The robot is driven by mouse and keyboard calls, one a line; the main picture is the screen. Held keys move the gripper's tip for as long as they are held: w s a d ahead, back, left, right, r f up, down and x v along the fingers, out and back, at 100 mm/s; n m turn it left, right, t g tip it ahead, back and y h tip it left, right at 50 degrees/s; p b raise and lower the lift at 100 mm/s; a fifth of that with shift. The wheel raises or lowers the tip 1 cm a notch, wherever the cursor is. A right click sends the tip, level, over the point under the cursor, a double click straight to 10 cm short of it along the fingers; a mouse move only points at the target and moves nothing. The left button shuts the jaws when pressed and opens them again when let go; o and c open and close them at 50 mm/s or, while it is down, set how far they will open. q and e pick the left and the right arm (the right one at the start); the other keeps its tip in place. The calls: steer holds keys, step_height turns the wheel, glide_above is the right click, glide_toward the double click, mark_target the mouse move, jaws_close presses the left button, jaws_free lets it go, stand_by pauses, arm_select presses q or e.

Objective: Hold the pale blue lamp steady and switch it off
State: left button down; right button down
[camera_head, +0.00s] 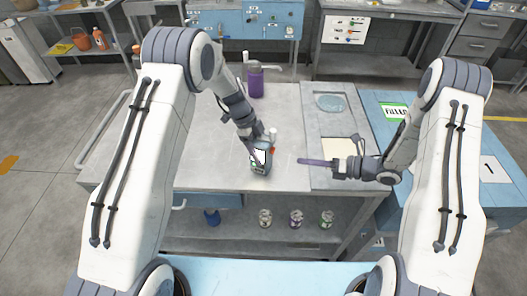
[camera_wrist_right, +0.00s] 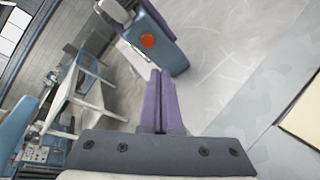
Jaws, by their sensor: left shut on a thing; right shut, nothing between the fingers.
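The pale blue lamp (camera_head: 260,170) stands near the front of the grey worktop, with a pale face and a red button on its right side. My left gripper (camera_head: 254,148) comes down from behind it and is shut on its upper part. In the right wrist view the lamp (camera_wrist_right: 166,52) shows its side with the round red button (camera_wrist_right: 147,40). My right gripper (camera_head: 300,160) is shut and empty, its purple fingers pointing left at the lamp across a small gap. Its closed fingertips (camera_wrist_right: 160,76) appear just below the lamp in the wrist view. I cannot tell whether the lamp is lit.
A purple bottle (camera_head: 255,82) stands at the back of the worktop. The worktop left of the lamp is clear.

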steer(key=h, duration=0.3)
steer(key=g+h, duration=0.1)
steer(key=h, duration=0.2)
glide_toward(271, 155)
steer(key=shift+w+a+f+n, duration=0.15)
steer(key=shift+w+a+f, duration=0.1)
steer(key=shift+f, duration=0.3)
steer(key=shift+w+a+f+n, duration=0.15)
steer(key=shift+a+f, duration=0.1)
steer(key=shift+f, duration=0.25)
steer(key=shift+w+a+f+n, duration=0.1)
steer(key=shift+w+a+f, duration=0.15)
steer(key=shift+f, duration=0.3)
steer(key=shift+a, duration=0.15)
stand_by(0.7)
steer(key=shift+w+a, duration=0.1)
steer(key=shift+a, duration=0.25)
steer(key=shift+w+a, duration=0.1)
steer(key=shift+a, duration=0.05)
stand_by(0.5)
steer(key=shift+s+d, duration=0.25)
steer(key=shift+d, duration=0.35)
